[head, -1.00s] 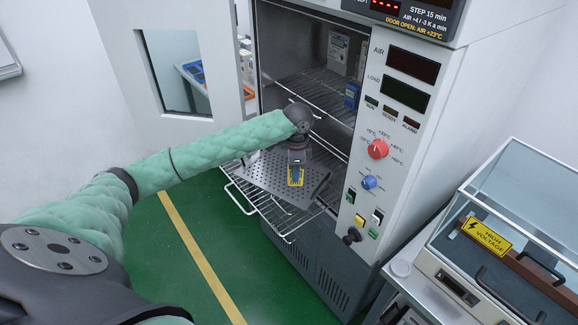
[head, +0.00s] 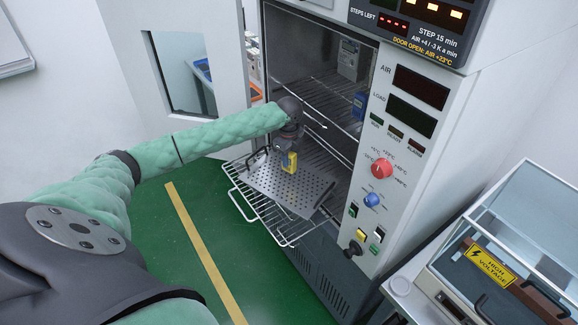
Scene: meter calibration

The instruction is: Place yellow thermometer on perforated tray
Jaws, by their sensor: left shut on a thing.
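The yellow thermometer (head: 290,163) shows in the head view below my left wrist, over the perforated tray. My left gripper (head: 289,152) is shut on it and partly hidden by my own wrist. I cannot tell whether the thermometer touches the tray. The perforated tray (head: 273,190) is a grey metal plate with dark handles, lying on a pulled-out wire rack of the open chamber. My right gripper is not in view.
The chamber's wire shelf (head: 318,95) holds a grey meter (head: 348,60) and a blue device (head: 359,105). The open door (head: 205,75) stands at the left. The control panel (head: 395,150) rises close on the right. A glass-lidded case (head: 520,230) stands further right.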

